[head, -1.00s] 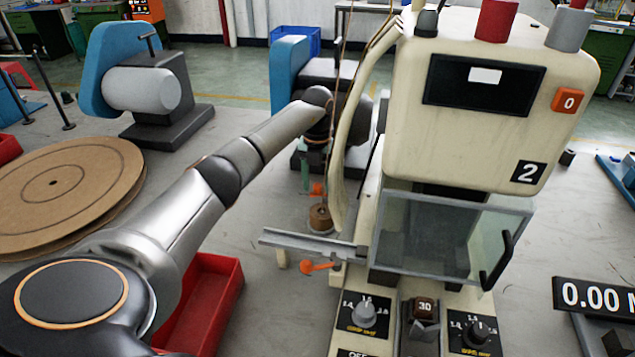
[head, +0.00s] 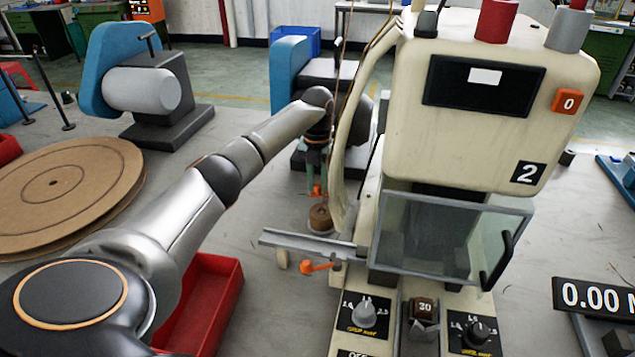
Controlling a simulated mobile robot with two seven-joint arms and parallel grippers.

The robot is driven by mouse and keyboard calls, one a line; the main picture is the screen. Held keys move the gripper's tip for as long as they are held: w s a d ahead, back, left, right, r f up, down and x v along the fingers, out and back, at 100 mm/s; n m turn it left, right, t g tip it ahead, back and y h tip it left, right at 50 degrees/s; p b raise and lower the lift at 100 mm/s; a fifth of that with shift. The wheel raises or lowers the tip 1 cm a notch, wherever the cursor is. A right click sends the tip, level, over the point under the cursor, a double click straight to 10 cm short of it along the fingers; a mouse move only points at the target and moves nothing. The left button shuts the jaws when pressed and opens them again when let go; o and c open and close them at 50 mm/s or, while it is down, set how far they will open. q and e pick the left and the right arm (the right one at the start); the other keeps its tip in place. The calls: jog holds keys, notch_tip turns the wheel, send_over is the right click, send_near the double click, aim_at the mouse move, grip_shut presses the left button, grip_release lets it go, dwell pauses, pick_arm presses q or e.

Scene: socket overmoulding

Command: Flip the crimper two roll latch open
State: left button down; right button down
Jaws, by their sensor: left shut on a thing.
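The crimper (head: 490,110), a cream machine marked "2", stands right of centre. Beside its left flank my left gripper (head: 317,181) points down, small and partly dark. It is shut on a small orange latch (head: 317,191), of which only a little shows at the fingertips. Just below is a brown cylindrical piece (head: 320,217), apart from the fingertips as far as I can see. A second orange lever (head: 318,267) sits lower, under the metal guide rail (head: 312,243). My right gripper is not in view.
A clear guard with a black handle (head: 497,262) covers the crimper's front. Knobs (head: 364,313) sit below it. A red bin (head: 215,300) lies under my left arm, cardboard discs (head: 70,190) at left. Blue-and-grey machines (head: 140,90) stand behind. Thin strands hang beside the gripper.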

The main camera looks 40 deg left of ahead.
aim_at(317, 183)
pick_arm(q)
jog(key=shift+w+a+m, duration=0.1)
jog(key=shift+m, duration=0.6)
jog(key=shift+w+a+m, duration=0.1)
jog(key=shift+m, duration=0.6)
jog(key=c, duration=0.7)
grip_release()
notch_tip(317, 183, up, 13)
jog(key=p, duration=0.1)
jog(key=shift+f, duration=0.2)
